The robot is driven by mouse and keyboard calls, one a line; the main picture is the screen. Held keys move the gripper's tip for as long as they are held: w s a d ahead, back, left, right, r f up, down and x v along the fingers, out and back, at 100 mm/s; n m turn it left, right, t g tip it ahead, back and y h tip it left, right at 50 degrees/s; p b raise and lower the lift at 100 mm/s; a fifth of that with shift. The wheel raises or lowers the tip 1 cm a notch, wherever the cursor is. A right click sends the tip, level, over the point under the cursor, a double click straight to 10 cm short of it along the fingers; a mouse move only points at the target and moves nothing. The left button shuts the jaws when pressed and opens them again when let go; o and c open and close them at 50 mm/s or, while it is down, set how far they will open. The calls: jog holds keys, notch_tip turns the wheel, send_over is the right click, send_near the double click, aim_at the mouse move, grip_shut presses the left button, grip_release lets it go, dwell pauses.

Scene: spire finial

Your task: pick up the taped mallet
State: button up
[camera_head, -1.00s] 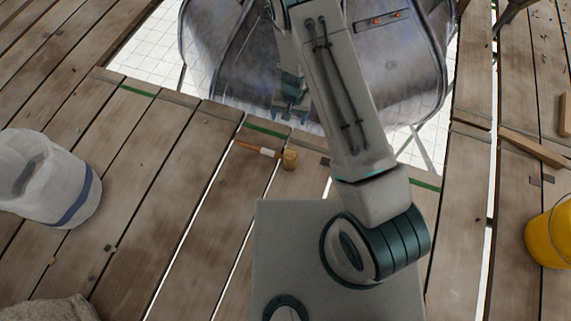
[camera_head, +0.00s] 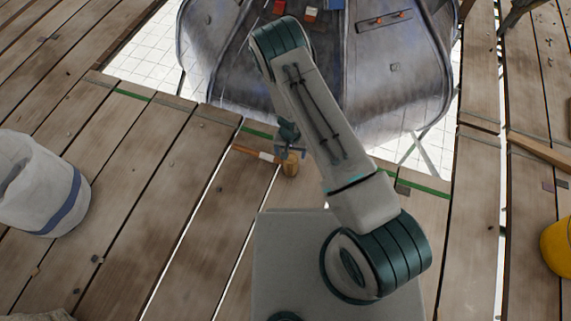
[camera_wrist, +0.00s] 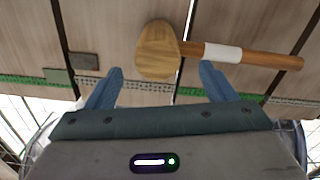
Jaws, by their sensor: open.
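The taped mallet has a wooden head (camera_head: 290,165) and a handle with a white tape wrap (camera_head: 266,156). It lies on the planks near the deck's far edge, its handle pointing left in the head view. In the wrist view the mallet head (camera_wrist: 158,52) shows between and beyond my fingertips, and the white tape (camera_wrist: 223,53) is beyond the right finger. My gripper (camera_wrist: 160,72) is open and empty, with its two blue fingers apart. In the head view my gripper (camera_head: 290,150) is right by the mallet and partly covers it.
A white bucket with a blue band (camera_head: 42,185) stands at left, and a yellow bucket (camera_head: 558,248) is at the right edge. A large grey metal shell (camera_head: 395,85) rises beyond the deck edge, with open gaps around it. Loose timber (camera_head: 540,150) lies at right.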

aim_at(291, 157)
notch_tip(291, 157, down, 5)
jog(key=b, duration=0.3)
jog(key=shift+d, duration=0.15)
jog(key=c, duration=1.2)
